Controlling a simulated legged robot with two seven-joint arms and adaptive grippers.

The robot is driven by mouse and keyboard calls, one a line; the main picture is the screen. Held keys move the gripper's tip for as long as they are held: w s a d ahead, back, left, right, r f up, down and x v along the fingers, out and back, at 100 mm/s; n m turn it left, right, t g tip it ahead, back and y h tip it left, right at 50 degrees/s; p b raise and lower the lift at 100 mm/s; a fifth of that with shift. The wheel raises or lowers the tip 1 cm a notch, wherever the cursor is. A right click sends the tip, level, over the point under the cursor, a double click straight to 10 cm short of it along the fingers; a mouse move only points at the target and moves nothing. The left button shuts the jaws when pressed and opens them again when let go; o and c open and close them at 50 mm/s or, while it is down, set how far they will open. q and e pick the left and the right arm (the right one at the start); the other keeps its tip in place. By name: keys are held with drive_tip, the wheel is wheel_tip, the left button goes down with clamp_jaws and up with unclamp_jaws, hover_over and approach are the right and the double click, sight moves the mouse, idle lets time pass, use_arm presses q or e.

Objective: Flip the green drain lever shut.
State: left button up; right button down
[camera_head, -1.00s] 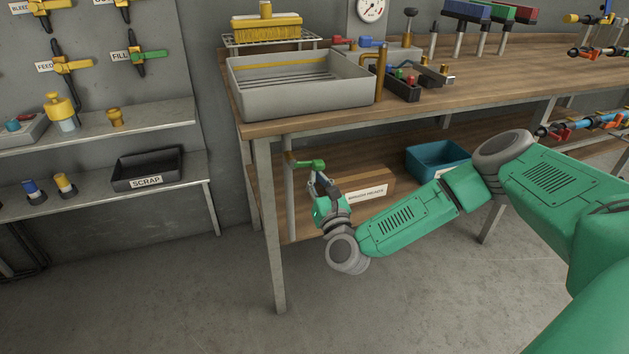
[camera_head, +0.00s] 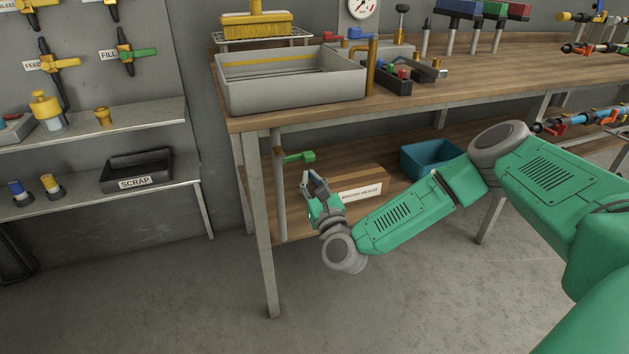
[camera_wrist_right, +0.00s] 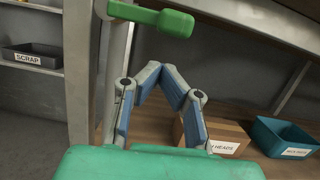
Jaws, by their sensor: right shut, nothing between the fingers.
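The green drain lever (camera_head: 300,157) sticks out to the right, about level, from an upright drain pipe (camera_head: 280,195) under the sink end of the bench. In the right wrist view the lever (camera_wrist_right: 160,18) crosses the top, above and beyond my fingers. My right gripper (camera_head: 313,178) is just below the lever, pointing up, with a visible gap to it. In the wrist view the right gripper (camera_wrist_right: 148,75) is shut with nothing between its fingers. My left gripper is not in view.
The grey sink (camera_head: 290,88) stands on the bench above. A bench leg (camera_head: 262,225) is left of the pipe. On the lower shelf are a labelled cardboard box (camera_head: 355,190) and a teal bin (camera_head: 430,157). A SCRAP tray (camera_head: 138,172) is on the left shelf.

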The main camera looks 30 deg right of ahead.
use_arm(q)
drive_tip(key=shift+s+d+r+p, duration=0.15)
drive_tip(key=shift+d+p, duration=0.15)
drive_tip(key=shift+p, duration=0.35)
use_arm(e)
drive_tip(key=f+v, duration=0.1)
drive_tip(key=v, duration=0.9)
drive_tip(key=shift+f, duration=0.35)
